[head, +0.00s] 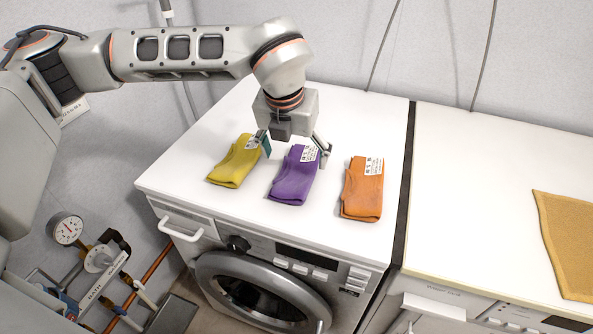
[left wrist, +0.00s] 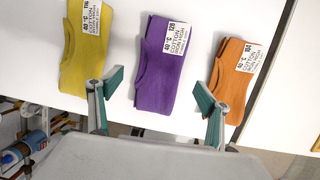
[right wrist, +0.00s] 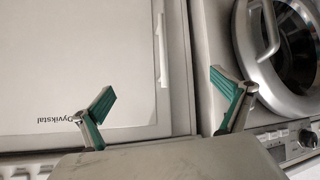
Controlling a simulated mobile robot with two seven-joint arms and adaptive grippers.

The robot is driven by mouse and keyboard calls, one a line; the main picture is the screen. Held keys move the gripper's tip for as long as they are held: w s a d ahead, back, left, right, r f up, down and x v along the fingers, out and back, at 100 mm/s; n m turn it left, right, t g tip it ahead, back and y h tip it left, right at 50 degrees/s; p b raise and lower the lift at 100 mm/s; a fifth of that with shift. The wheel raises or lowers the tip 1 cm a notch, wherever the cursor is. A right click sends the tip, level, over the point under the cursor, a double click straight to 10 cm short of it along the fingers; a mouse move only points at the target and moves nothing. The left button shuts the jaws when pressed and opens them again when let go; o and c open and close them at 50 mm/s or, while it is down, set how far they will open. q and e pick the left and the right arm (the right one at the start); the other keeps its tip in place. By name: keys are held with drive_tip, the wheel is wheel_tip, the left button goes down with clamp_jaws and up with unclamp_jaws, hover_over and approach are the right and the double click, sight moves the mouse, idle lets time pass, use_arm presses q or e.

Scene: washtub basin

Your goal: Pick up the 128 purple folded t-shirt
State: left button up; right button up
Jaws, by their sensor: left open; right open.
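The purple folded t-shirt (head: 292,180) lies flat on the white washing machine top, between the other two shirts. Its white label reads 128 in the left wrist view (left wrist: 162,70). My left gripper (head: 297,152) is open above its far, labelled end, with one finger on each side of it. In the left wrist view the two green-padded fingertips (left wrist: 157,88) stand apart with the purple shirt between them; I cannot tell their exact height above it. My right gripper (right wrist: 165,95) is open and empty, in front of the appliance fronts.
A yellow folded shirt (head: 234,163) lies left of the purple one and an orange one (head: 361,190) right, each a small gap away. A dark gap (head: 405,190) separates the washing machine (head: 175,180) from a second white top holding a tan cloth (head: 570,240).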

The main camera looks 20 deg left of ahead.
sight(296, 165)
use_arm(q)
drive_tip(key=x, duration=0.5)
drive_tip(key=shift+w+f, duration=0.1)
drive_tip(key=shift+f, duration=0.1)
drive_tip(key=shift+r, duration=0.1)
drive_tip(key=c, duration=1.3)
